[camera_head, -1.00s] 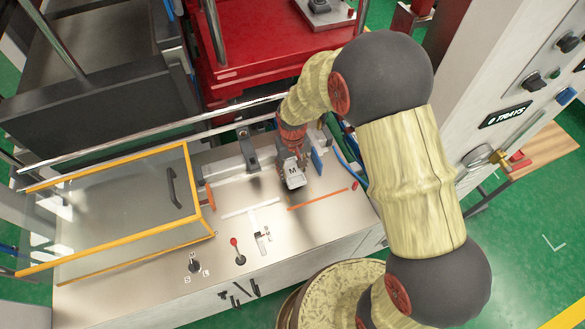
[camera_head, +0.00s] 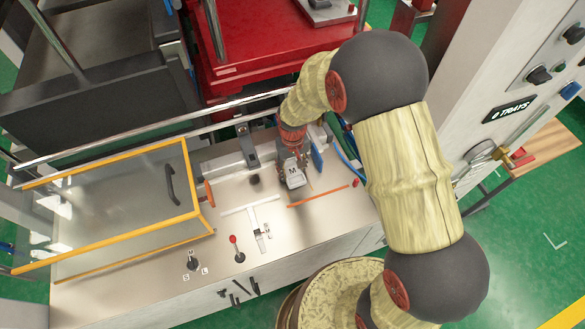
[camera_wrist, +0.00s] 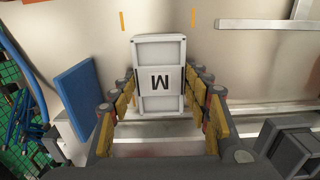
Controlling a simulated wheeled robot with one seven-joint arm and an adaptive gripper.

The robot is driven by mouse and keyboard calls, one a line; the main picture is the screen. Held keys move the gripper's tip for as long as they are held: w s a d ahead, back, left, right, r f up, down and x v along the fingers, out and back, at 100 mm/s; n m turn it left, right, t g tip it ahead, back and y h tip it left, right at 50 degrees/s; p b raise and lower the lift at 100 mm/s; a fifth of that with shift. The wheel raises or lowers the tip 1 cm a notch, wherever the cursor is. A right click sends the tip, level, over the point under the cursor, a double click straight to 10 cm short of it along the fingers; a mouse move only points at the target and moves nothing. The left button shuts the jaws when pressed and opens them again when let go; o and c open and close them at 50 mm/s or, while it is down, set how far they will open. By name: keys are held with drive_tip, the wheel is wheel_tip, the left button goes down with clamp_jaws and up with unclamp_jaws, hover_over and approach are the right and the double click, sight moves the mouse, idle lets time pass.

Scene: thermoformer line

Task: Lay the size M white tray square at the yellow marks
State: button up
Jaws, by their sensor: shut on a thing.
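In the head view the tray (camera_head: 295,179) hangs below my gripper (camera_head: 292,160), over the bench's right part. Two short yellow marks, one left (camera_wrist: 122,21) and one right (camera_wrist: 193,17), lie on the pale surface beyond the tray in the wrist view. The tray looks nearly parallel to them. I cannot tell whether its underside touches the bench.
A blue panel (camera_wrist: 80,97) stands beside the gripper. A yellow-framed guard (camera_head: 110,210) stands left, with a red-knobbed lever (camera_head: 235,247) near the front.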

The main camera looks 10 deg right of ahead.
drive_tip(key=shift+f, duration=0.15)
drive_tip(key=o, duration=1.5)
drive_tip(key=shift+o, duration=0.7)
wheel_tip(320, 180, up, 12)
